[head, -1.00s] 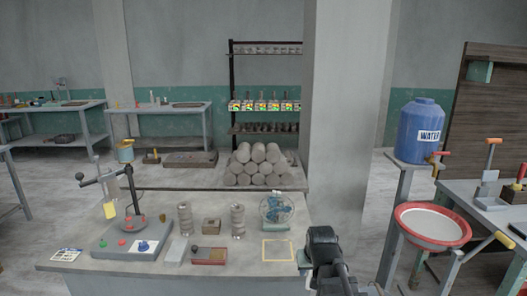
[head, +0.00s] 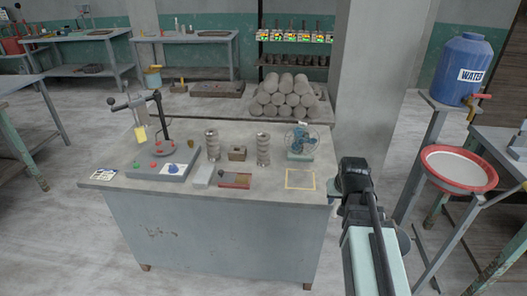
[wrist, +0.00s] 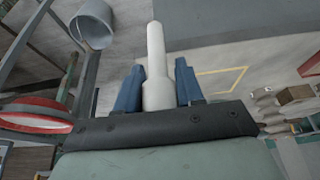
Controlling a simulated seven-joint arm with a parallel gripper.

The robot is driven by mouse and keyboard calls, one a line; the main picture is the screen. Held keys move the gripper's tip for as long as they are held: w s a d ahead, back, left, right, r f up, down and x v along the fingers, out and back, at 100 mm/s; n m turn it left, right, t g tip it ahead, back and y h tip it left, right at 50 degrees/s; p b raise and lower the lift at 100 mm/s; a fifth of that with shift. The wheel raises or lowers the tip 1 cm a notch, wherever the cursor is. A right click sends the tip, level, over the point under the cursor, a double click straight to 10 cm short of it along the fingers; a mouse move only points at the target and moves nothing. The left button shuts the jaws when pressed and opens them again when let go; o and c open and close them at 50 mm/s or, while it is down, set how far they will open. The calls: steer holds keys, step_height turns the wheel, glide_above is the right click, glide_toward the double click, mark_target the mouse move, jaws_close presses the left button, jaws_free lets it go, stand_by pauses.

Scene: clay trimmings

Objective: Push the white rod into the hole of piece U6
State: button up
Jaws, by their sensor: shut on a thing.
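My gripper (wrist: 160,70) has two blue fingers shut on the white rod (wrist: 155,42) in the wrist view. The rod has a thick base between the fingers and a thinner end reaching past them. In the head view my dark arm end is beside the table's right front corner, and the rod is not clearly visible there. I cannot read a U6 label on anything. A small brown block (head: 237,153) stands on the table between two ribbed grey columns, but I cannot tell whether it is piece U6.
The square is empty. A red-rimmed basin (head: 458,168) and blue water tank (head: 460,70) stand at the right.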

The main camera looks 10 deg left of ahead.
steer(key=a+r, duration=0.1)
steer(key=a, duration=0.4)
step_height(320, 180, up, 16)
steer(key=n+g+y, duration=0.1)
steer(key=n+y, duration=0.2)
steer(key=n, duration=0.4)
glide_above(261, 134)
steer(key=s, duration=0.1)
steer(key=shift+d+f, duration=0.2)
steer(key=shift+f, duration=1.65)
steer(key=shift+d+f, duration=0.2)
steer(key=shift+f, duration=1.6)
steer(key=shift+f, duration=0.1)
steer(key=o, duration=1.1)
steer(key=shift+c, duration=0.2)
